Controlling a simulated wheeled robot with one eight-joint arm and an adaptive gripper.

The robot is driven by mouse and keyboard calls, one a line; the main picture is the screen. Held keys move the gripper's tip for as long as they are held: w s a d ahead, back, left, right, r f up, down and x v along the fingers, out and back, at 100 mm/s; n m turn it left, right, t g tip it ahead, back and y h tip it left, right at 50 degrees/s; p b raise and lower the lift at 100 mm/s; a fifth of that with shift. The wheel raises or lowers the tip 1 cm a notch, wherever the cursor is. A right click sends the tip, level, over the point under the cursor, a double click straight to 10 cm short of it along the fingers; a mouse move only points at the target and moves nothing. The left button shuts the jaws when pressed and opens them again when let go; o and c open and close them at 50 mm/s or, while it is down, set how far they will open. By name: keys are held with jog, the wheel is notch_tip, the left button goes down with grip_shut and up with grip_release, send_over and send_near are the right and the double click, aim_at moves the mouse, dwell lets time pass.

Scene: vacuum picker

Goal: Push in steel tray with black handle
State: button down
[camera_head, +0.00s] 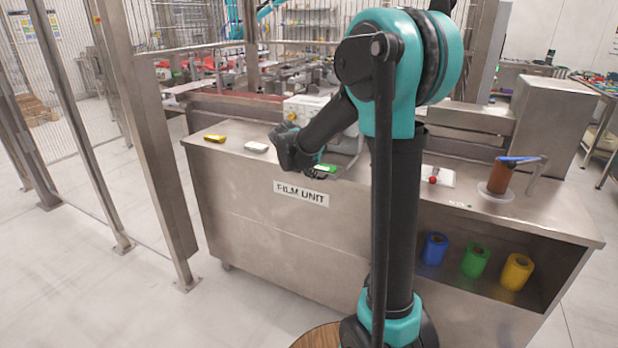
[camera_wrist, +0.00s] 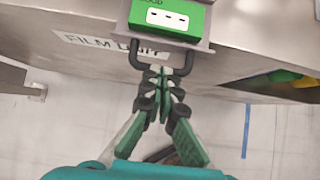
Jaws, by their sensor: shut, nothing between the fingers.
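The steel tray (camera_wrist: 204,46) shows at the top of the wrist view, at the counter's front edge. It holds a green block (camera_wrist: 166,16) with a white label. Its black U-shaped handle (camera_wrist: 186,68) sticks out toward me. My gripper (camera_wrist: 163,73) is shut and empty, with its fingertips at the middle of the handle; I cannot tell whether they touch it. In the head view the green block (camera_head: 325,168) shows small beside my dark wrist, which hides much of the tray.
The steel counter (camera_head: 240,225) has a FILM UNIT label (camera_head: 301,193). A yellow item (camera_head: 215,138) and a white item (camera_head: 256,147) lie left on top. A brown roll (camera_head: 499,178) stands at right. Blue, green and yellow rolls sit on the shelf below. A fence post (camera_head: 155,150) stands left.

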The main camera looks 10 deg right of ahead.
aim_at(325, 165)
jog(key=w+d, duration=0.4)
jog(key=w, duration=0.1)
jog(key=w+d, duration=0.2)
jog(key=w, duration=0.1)
jog(key=shift+w, duration=0.25)
jog(key=shift+s, duration=0.1)
